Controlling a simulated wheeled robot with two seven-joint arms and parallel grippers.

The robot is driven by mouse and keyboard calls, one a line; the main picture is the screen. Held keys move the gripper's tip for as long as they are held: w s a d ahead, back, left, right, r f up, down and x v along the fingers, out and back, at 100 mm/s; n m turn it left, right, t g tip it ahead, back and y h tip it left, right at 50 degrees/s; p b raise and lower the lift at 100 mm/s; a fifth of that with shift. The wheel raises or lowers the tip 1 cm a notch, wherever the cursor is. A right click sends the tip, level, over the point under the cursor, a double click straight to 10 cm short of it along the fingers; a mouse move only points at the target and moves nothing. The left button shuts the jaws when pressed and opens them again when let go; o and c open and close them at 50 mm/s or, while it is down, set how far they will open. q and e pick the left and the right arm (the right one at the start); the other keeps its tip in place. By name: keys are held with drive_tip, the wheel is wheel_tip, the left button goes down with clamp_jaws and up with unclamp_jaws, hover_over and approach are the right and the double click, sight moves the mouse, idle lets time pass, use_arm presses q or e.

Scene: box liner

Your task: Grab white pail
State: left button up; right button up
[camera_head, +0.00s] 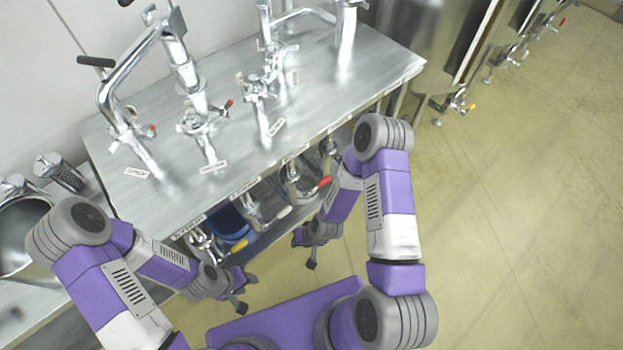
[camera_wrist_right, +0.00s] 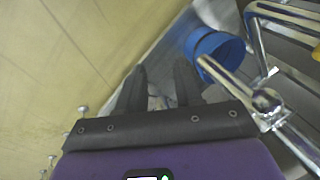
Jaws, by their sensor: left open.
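I cannot clearly make out a white pail in either view. A blue pail (camera_head: 229,222) sits under the steel table, partly hidden by pipes and valves; it also shows in the right wrist view (camera_wrist_right: 226,47). A pale shape beside it there is too blurred to name. My left gripper (camera_head: 245,293) is open and empty in front of the table's lower side. My right gripper (camera_head: 305,251) is right of it, near the table's front; in the right wrist view its fingers (camera_wrist_right: 160,66) are apart with nothing held between them.
The steel table (camera_head: 350,85) carries several taps and valves. More valves with coloured handles, one red (camera_head: 325,181), hang below its front edge. A steel pot (camera_head: 20,235) stands at the left. The yellowish floor (camera_head: 510,210) on the right is clear.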

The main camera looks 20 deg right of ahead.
drive_tip(key=w+d+f+m+t+h+b, duration=0.1)
drive_tip(key=w+d+f+t+h, duration=0.2)
drive_tip(key=w+f, duration=0.5)
drive_tip(key=w+d+f+m+t+h+b, duration=0.1)
drive_tip(key=w+d+f+t+b, duration=0.25)
drive_tip(key=w, duration=0.75)
drive_tip(key=w+d+f+t+h+b, duration=0.1)
drive_tip(key=w+d+f+h, duration=0.1)
drive_tip(key=w+d, duration=0.2)
drive_tip(key=w+d+f+m+h+b, duration=0.1)
drive_tip(key=w+d+f+h+b, duration=0.1)
drive_tip(key=w+d+f, duration=0.1)
drive_tip(key=w+d+f+m+t+h+b, duration=0.1)
drive_tip(key=w+d+f+h+b, duration=0.1)
drive_tip(key=w+d+f, duration=0.1)
drive_tip(key=shift+w+d+t, duration=0.2)
drive_tip(key=shift+w+d, duration=0.25)
drive_tip(key=shift+d, duration=0.2)
drive_tip(key=shift+w+d+t, duration=0.15)
drive_tip(key=shift+w+d, duration=0.3)
drive_tip(key=shift+d, duration=0.2)
drive_tip(key=shift+w+d+b, duration=0.25)
drive_tip(key=shift+w+b, duration=0.15)
drive_tip(key=shift+w, duration=0.1)
